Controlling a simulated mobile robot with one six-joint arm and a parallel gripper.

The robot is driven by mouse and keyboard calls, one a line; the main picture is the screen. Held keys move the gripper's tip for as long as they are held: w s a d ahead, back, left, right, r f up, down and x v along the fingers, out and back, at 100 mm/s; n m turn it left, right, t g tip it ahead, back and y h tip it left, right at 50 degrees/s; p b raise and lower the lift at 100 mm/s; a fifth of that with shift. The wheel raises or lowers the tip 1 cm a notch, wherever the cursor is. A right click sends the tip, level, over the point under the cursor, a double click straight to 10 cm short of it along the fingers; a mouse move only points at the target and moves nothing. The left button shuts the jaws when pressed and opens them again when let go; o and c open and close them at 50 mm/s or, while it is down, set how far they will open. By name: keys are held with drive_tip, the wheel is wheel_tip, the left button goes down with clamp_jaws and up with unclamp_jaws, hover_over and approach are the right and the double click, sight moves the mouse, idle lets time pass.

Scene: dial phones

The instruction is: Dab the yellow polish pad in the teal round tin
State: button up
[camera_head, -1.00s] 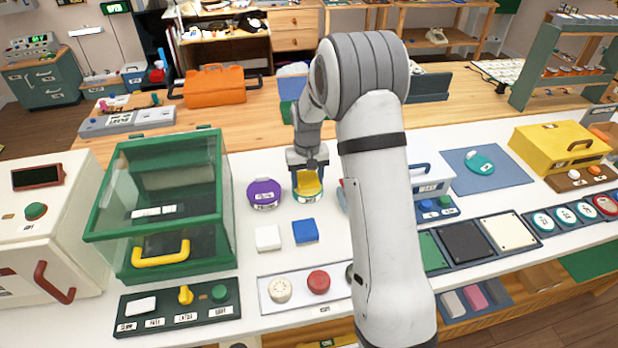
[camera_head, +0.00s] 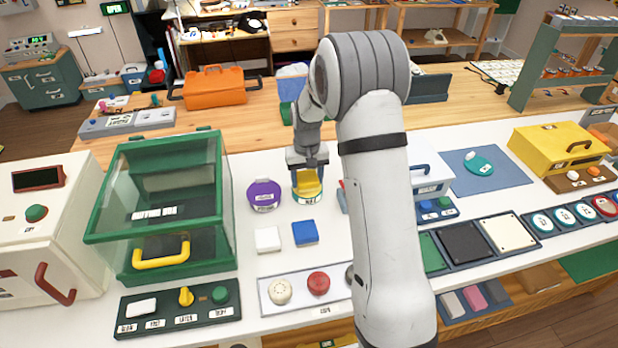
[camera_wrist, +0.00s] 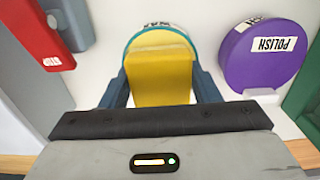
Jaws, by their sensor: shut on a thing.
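My gripper (camera_head: 308,170) is shut on the yellow polish pad (camera_head: 308,184). In the wrist view the pad (camera_wrist: 160,70) sits between the two dark fingers. The teal-rimmed round tin (camera_head: 308,199) is directly under the pad, and its rim also shows in the wrist view (camera_wrist: 128,48). The pad covers most of the tin's top. Whether the pad touches the inside of the tin I cannot tell.
A purple round tin labelled POLISH (camera_head: 264,194) stands just left of the teal one. White (camera_head: 268,239) and blue (camera_head: 305,232) blocks lie in front. A green-framed glass case (camera_head: 165,215) stands further left. A red item (camera_wrist: 40,45) is nearby.

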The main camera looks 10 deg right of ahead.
sight(307, 177)
drive_tip(key=shift+r+p, duration=1.6)
drive_tip(key=shift+r, duration=1.5)
drive_tip(key=shift+f, duration=0.1)
